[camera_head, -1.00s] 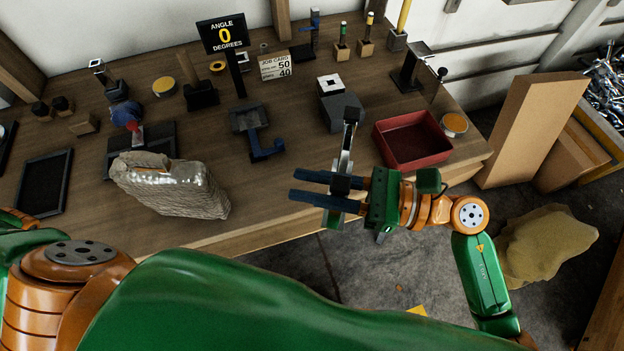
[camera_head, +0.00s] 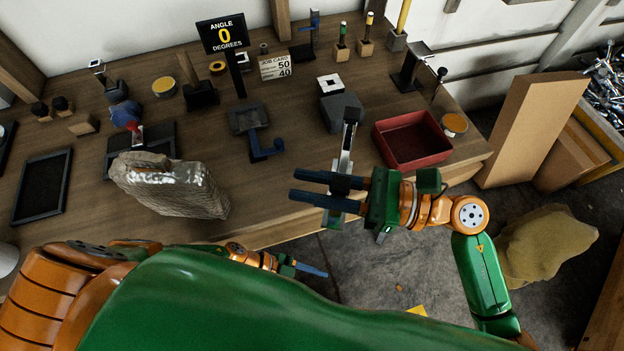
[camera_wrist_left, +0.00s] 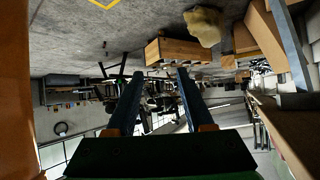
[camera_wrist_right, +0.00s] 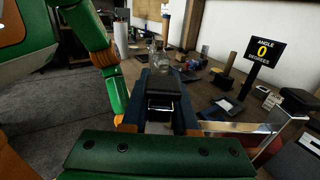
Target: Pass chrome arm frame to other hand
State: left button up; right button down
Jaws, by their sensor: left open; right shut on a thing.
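The chrome arm frame (camera_head: 346,153) is a slim shiny bar with a dark block at its upper end. My right gripper (camera_head: 297,185) is shut on it, with the bar crossing between its blue fingers, in front of the bench edge. In the right wrist view a dark part of the frame (camera_wrist_right: 161,88) sits between the fingers, and a chrome bar (camera_wrist_right: 235,127) runs right. My left gripper (camera_head: 312,270) is lower left of the frame, apart from it, partly hidden by my green body. In the left wrist view its fingers (camera_wrist_left: 153,74) are spread with nothing between them.
The wooden bench (camera_head: 285,200) holds a wrapped, stone-like bundle (camera_head: 175,190), a red tray (camera_head: 411,140), a blue-handled tool (camera_head: 263,148) and an angle sign (camera_head: 223,35). Cardboard (camera_head: 530,125) and a sack (camera_head: 545,245) stand at right. Floor shows below the bench edge.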

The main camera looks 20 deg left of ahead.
pick_arm(q)
jog(key=w+d+n+t, duration=0.3)
jog(key=w+n, duration=0.1)
jog(key=w, duration=0.2)
jog(key=w+a+f+n+t+y, duration=0.3)
jog(key=a+f+n+y, duration=0.3)
jog(key=a, duration=0.2)
jog(key=s+a+f+n+g+y, duration=0.2)
jog(key=s+a+f+g, duration=0.1)
jog(key=s, duration=0.6)
jog(key=s+a+f+n+g+y, duration=0.3)
jog(key=s+a+f, duration=0.2)
jog(key=s, duration=0.5)
jog(key=shift+s+a+f, duration=0.15)
jog(key=shift+s+a, duration=0.15)
jog(key=shift+a, duration=0.95)
